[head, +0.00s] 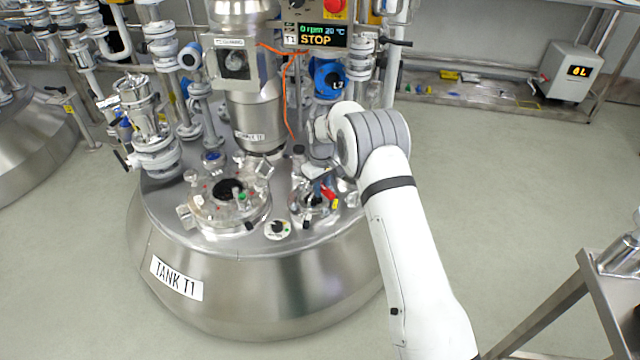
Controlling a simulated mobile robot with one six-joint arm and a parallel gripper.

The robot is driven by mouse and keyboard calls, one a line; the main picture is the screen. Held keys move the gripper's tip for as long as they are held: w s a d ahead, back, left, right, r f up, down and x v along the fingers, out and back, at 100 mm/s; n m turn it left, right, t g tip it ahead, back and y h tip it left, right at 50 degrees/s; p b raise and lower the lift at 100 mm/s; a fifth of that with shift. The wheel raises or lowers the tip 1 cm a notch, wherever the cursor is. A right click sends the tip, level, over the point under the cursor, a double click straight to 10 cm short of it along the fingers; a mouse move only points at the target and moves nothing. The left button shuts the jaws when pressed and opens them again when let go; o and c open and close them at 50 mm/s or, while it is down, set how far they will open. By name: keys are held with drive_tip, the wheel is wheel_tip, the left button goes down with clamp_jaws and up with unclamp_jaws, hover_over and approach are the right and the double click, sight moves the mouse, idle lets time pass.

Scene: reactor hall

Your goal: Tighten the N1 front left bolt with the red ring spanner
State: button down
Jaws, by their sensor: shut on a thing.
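The steel tank labelled TANK T1 (285,300) stands in the middle of the head view. A small round flanged nozzle (299,214) sits on the front right of its lid. It may be N1, but I cannot read a label on it. My gripper (322,184) is low over this nozzle, partly hidden by my wrist. It is shut on the red ring spanner (332,196), of which a short red part shows at the nozzle's right. The spanner's ring end and the front left bolt are too small to make out. I cannot tell whether they touch.
A larger round manway (228,200) with clamps is left of the nozzle. A small round dial-like part (278,229) is at the lid's front. The motor column (257,115), blue valve (329,78) and control box reading STOP (318,38) stand behind. A metal frame (575,300) is at right.

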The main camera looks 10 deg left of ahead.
drive_tip(key=n, duration=0.2)
drive_tip(key=s+n, duration=0.1)
drive_tip(key=n, duration=0.1)
drive_tip(key=shift+d+r+n, duration=0.1)
drive_tip(key=shift+d+n, duration=0.1)
drive_tip(key=shift+n, duration=0.1)
drive_tip(key=shift+f, duration=0.5)
wheel_tip(320, 180, down, 5)
drive_tip(key=b, duration=0.3)
drive_tip(key=s+a+m, duration=0.2)
drive_tip(key=a+m, duration=0.2)
drive_tip(key=m, duration=0.2)
drive_tip(key=s+a+m, duration=0.2)
drive_tip(key=a+m, duration=0.3)
drive_tip(key=s+a+r+m, duration=0.1)
drive_tip(key=s+a+m, duration=0.1)
drive_tip(key=a+m, duration=0.3)
drive_tip(key=shift+s+a+m+p, duration=0.15)
drive_tip(key=shift+m+p, duration=0.15)
drive_tip(key=shift+m, duration=0.5)
drive_tip(key=shift+a+r, duration=0.1)
drive_tip(key=shift+n, duration=0.4)
drive_tip(key=r+p, duration=0.1)
drive_tip(key=r, duration=0.1)
drive_tip(key=d+r+p, duration=0.1)
drive_tip(key=r, duration=0.1)
drive_tip(key=shift+s+r+p, duration=0.2)
drive_tip(key=shift+r+p, duration=0.1)
drive_tip(key=shift+p, duration=0.1)
